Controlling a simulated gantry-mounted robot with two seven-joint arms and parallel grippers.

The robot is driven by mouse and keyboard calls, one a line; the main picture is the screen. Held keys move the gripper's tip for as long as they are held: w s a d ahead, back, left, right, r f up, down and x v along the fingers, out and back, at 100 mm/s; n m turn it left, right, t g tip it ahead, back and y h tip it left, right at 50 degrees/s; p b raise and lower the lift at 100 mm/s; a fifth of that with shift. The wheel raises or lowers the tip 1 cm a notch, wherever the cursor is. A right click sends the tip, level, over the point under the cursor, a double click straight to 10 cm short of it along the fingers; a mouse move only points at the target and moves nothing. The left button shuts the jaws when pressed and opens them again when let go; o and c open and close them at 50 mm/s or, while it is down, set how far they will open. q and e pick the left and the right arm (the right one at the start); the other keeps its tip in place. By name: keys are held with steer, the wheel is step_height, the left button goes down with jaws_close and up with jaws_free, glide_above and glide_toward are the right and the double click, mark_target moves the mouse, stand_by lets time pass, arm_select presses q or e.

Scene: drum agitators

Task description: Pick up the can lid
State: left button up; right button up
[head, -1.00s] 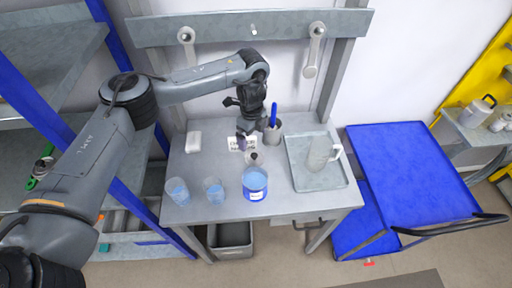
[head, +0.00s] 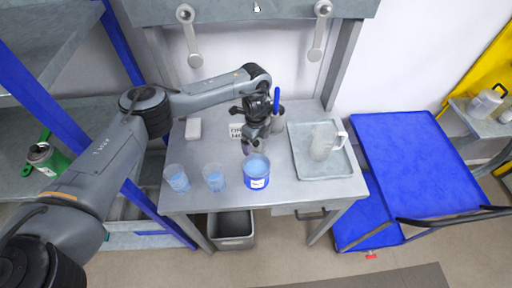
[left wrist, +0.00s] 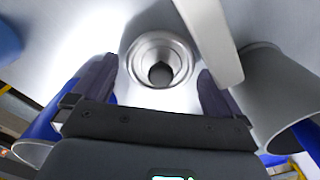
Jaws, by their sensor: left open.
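The can lid (left wrist: 160,58) is a round, ringed metal disc with a dark knob in its middle, lying on the grey table top. In the head view it is mostly hidden by my left gripper (head: 254,143). In the left wrist view my left gripper (left wrist: 156,72) is open, with one dark finger on each side of the lid. I cannot tell whether the fingers touch it. My right gripper is not in view.
Two beakers (head: 215,179) of blue liquid stand left of the can. A grey cup (head: 279,122) with a blue-handled tool is close right of the gripper. A tray (head: 303,170) holds a pitcher (head: 323,141). A white block (head: 193,128) lies at the back left.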

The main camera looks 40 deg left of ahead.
arm_select(q)
steer(key=shift+f, duration=0.45)
steer(key=shift+c, duration=0.2)
steer(key=c, duration=0.8)
steer(key=shift+r, duration=0.2)
